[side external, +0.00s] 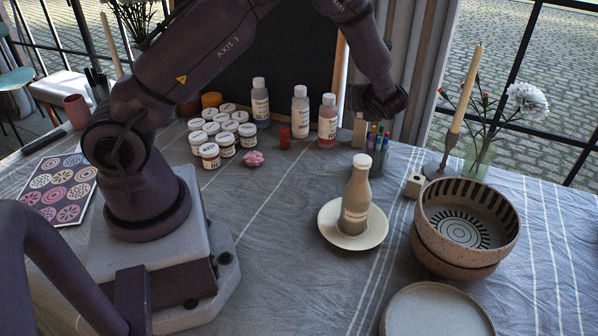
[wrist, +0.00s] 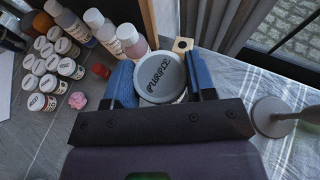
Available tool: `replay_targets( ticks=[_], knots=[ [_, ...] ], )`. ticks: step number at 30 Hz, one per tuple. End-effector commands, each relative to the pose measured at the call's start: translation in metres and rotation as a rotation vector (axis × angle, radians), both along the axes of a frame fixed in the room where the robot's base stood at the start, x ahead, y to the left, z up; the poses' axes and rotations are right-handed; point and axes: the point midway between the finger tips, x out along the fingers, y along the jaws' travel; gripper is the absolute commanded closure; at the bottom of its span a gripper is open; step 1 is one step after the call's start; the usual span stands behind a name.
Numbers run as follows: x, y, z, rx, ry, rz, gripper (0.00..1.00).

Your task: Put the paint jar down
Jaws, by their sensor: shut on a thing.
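The paint jar (wrist: 158,76) shows in the wrist view as a round pale lid with dark lettering, seen from above. My gripper (wrist: 161,84) has its blue-padded fingers on either side of the jar and is shut on it. In the side external view my gripper (side external: 379,101) is at the back of the table, near the cup of pens. The held jar cannot be made out there. How high the jar is above the cloth is unclear.
Several white-lidded jars (side external: 227,143) and tall bottles (side external: 300,112) stand to the left. A wooden block (wrist: 182,45) is just beyond the held jar. A candlestick (wrist: 271,116) stands to the right. A bottle on a saucer (side external: 337,237) and stacked bowls (side external: 428,235) are nearer the front.

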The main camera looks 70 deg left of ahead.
Motion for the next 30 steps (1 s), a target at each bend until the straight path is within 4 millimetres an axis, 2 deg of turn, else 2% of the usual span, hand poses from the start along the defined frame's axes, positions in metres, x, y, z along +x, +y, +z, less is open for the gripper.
replay_targets(
  ticks=[1, 6, 12, 16, 24, 30],
  knots=[
    [-0.018, 0.008, 0.000, 0.000, 0.006, -0.008, 0.75],
    [-0.072, 0.024, -0.006, -0.001, 0.008, -0.042, 0.75],
    [-0.121, 0.029, -0.014, 0.000, 0.008, -0.063, 0.75],
    [-0.147, 0.028, -0.018, 0.000, 0.007, -0.070, 0.75],
    [-0.144, 0.028, -0.056, 0.003, 0.007, -0.071, 0.75],
    [-0.144, 0.028, -0.075, 0.003, 0.005, -0.070, 0.75]
  ],
)
